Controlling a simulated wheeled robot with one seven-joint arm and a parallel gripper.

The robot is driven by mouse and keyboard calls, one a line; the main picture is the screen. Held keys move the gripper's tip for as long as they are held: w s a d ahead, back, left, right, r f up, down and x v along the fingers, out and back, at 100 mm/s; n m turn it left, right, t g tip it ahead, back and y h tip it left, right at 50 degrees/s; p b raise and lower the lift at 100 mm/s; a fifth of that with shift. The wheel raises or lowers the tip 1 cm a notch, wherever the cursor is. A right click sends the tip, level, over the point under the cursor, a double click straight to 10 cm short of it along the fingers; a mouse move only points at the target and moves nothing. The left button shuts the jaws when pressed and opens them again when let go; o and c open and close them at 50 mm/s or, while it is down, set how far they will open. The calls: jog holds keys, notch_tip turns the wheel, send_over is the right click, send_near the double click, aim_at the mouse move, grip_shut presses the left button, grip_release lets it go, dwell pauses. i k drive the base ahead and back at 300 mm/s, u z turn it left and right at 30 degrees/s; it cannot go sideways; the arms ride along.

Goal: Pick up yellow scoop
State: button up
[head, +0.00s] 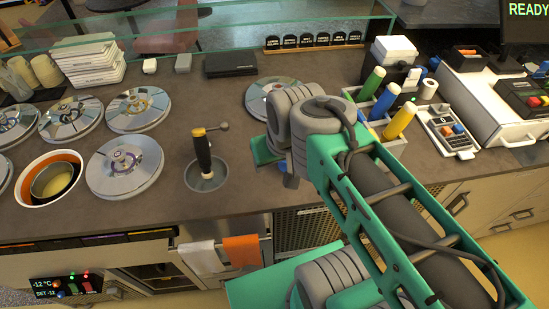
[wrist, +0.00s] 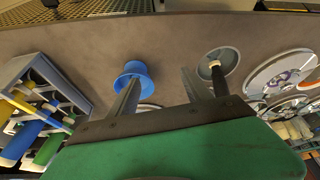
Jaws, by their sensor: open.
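The yellow scoop (head: 204,154) stands nearly upright in a small grey bowl (head: 207,182) on the counter. It has a black handle, a yellow band near its top and a small lever pointing right. In the wrist view the scoop (wrist: 219,82) is right of my fingers, in its bowl (wrist: 232,56).
Lidded wells (head: 126,167) and an orange-rimmed tub (head: 24,190) lie left. A rack (wrist: 32,72) holds green, blue and yellow cylinders. A blue flared object (wrist: 133,70) stands near my left finger. A glass guard (head: 225,43) runs along the back. Counter between bowl and gripper is clear.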

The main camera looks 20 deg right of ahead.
aim_at(404, 116)
jog(key=u, duration=0.5)
jog(key=k, duration=1.1)
jog(key=z, duration=0.65)
jog(key=i, duration=0.75)
jog(key=u, duration=2.75)
jog(key=k, duration=0.45)
jog(key=z, duration=0.9)
